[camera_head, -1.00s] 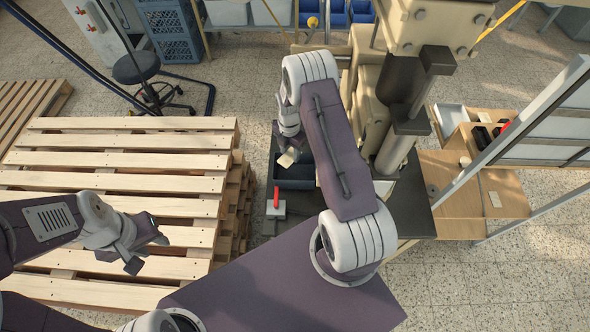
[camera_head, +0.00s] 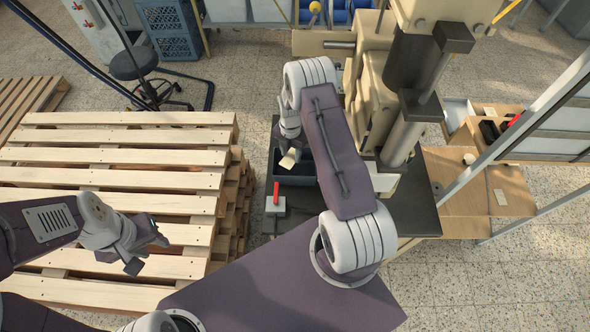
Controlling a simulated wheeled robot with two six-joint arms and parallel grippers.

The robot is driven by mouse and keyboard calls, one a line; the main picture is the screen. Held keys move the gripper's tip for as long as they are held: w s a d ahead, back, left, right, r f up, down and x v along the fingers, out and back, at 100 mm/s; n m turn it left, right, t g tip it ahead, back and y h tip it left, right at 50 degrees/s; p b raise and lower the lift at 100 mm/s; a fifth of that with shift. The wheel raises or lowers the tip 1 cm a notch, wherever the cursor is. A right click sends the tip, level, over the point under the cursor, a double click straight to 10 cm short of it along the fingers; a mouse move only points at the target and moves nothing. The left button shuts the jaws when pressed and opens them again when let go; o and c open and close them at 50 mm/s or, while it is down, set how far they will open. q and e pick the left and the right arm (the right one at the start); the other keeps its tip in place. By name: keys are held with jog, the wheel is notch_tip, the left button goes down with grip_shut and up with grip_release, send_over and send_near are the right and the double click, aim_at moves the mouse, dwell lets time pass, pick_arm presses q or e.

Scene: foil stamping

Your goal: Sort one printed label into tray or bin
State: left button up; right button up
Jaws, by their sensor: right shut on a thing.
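A small cream printed label (camera_head: 290,158) is held at the tip of my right gripper (camera_head: 291,145). The gripper reaches in under my bent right arm and is shut on the label. The label is above the far part of a dark blue-grey open bin (camera_head: 296,181) on the dark machine table; the arm covers part of the bin, and I cannot tell the height between them. A pale tray (camera_head: 458,112) is at the right, on the wooden side bench. My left gripper (camera_head: 148,252) is open and empty above the wooden pallet, fingers spread.
The tan press (camera_head: 375,95) with its grey column stands just right of my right arm. A grey block with a red handle (camera_head: 276,195) is at the table's near left. Stacked pallets (camera_head: 120,180) fill the left. A slanted metal frame (camera_head: 500,150) crosses the right.

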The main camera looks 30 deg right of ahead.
jog(key=shift+r, duration=0.1)
jog(key=o, duration=1.4)
jog(key=shift+c, duration=0.2)
notch_tip(320, 180, up, 9)
jog(key=b, duration=0.1)
jog(key=shift+b, duration=0.3)
